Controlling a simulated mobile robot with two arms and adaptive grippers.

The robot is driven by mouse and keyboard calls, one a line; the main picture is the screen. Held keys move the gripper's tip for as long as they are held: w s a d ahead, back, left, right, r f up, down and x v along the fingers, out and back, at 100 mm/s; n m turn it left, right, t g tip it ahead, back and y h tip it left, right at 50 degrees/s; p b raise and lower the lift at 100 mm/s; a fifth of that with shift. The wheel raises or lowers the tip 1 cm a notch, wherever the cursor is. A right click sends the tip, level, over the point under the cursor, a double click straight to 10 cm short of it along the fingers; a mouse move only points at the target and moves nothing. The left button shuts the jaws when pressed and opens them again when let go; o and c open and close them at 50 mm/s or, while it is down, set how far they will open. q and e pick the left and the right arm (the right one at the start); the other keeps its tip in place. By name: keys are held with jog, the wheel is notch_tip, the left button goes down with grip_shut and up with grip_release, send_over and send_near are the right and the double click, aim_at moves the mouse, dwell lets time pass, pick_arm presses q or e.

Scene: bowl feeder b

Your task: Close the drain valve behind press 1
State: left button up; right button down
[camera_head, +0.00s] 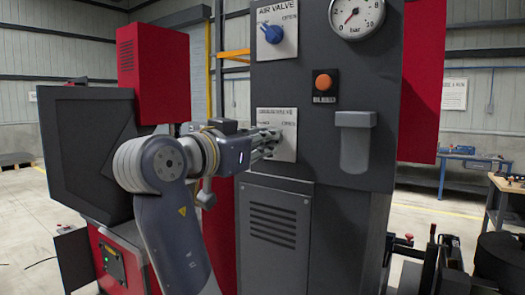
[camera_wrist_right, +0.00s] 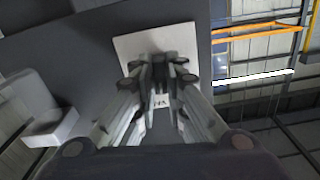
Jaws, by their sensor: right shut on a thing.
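A dark panel carries a pale lower valve plate (camera_head: 287,122) with small lettering that I cannot read for certain. The plate also shows in the right wrist view (camera_wrist_right: 140,42), straight ahead of my fingers. My right gripper (camera_head: 272,142) reaches in from the left, its fingertips at the plate. In the wrist view the right gripper (camera_wrist_right: 163,70) is shut on the valve knob in front of the plate. The fingers hide nearly all of the knob, so I cannot tell its turn position. My left gripper is not in view.
Above are the AIR VALVE plate with a blue knob (camera_head: 273,34) and a pressure gauge (camera_head: 357,14). An orange BLEED button (camera_head: 323,82) and a grey box (camera_head: 355,145) sit to the right. A vented cover (camera_head: 273,225) lies below. Red machine housing (camera_head: 152,75) stands behind my arm.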

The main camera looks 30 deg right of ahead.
jog(key=n, duration=0.5)
jog(key=n+b, duration=0.1)
jog(key=n, duration=0.4)
jog(key=shift+s+r, duration=0.1)
jog(key=shift+r, duration=0.1)
jog(key=shift+n, duration=0.3)
jog(key=c, duration=1.7)
grip_release()
jog(key=shift+o, duration=0.3)
jog(key=shift+a+b, duration=0.1)
jog(key=shift+b, duration=0.2)
jog(key=shift+f, duration=0.1)
